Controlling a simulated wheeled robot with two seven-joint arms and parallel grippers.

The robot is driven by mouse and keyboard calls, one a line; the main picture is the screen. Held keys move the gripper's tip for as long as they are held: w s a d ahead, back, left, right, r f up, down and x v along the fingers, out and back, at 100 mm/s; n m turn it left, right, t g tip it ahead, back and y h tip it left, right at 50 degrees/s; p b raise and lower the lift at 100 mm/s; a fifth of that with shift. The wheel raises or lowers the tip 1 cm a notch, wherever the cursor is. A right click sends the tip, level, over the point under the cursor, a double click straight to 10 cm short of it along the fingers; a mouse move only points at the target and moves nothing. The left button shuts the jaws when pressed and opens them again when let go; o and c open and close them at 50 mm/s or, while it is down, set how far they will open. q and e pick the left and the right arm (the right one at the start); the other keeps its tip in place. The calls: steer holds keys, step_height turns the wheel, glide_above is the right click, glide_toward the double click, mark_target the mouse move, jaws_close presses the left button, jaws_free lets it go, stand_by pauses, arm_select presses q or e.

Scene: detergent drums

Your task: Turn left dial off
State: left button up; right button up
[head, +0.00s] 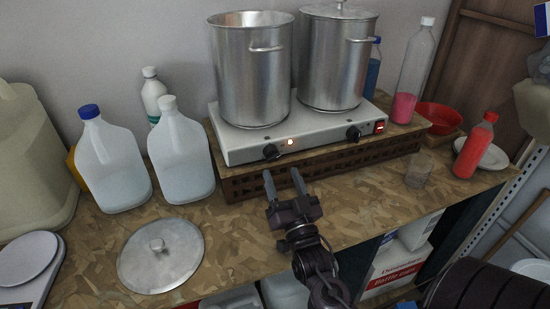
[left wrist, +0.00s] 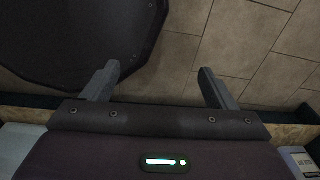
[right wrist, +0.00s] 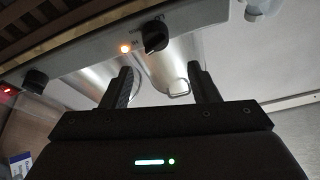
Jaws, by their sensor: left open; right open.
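The left dial (head: 271,152) is a black knob on the front of the white double hot plate (head: 240,148), with a lit orange lamp (head: 290,142) beside it. The right dial (head: 353,134) is farther right on the same front. My right gripper (head: 284,180) is open and empty, just below and in front of the left dial, not touching it. In the right wrist view the left dial (right wrist: 154,36) shows beyond and between the open fingers, with the lamp (right wrist: 125,48) next to it. My left gripper (left wrist: 157,85) is open and empty over the tiled floor.
Two metal pots (head: 252,80) stand on the hot plate, which sits on a brown slatted crate (head: 240,186). White jugs (head: 180,160) stand left. A metal lid (head: 160,256) lies on the counter. A glass (head: 418,170) and red bottle (head: 475,148) stand right.

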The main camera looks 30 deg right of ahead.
mark_target(274, 159)
steer(key=w, duration=0.2)
steer(key=w+d+p, duration=0.1)
steer(key=w, duration=0.1)
steer(key=shift+w+d+r, duration=0.1)
steer(key=shift+w+d, duration=0.05)
steer(key=shift+w, duration=0.15)
steer(key=shift+w+d+r+p, duration=0.1)
steer(key=shift+w+r+p, duration=0.05)
steer(key=shift+w+p, duration=0.15)
steer(key=shift+w, duration=0.2)
steer(key=shift+d, duration=0.1)
steer(key=shift+c, duration=0.2)
arm_select(q)
steer(key=shift+w+r, duration=0.45)
steer(key=shift+r, duration=0.15)
steer(key=shift+w+r, duration=0.4)
steer(key=shift+r, duration=0.2)
arm_select(e)
steer(key=shift+w, duration=0.1)
steer(key=c, duration=0.9)
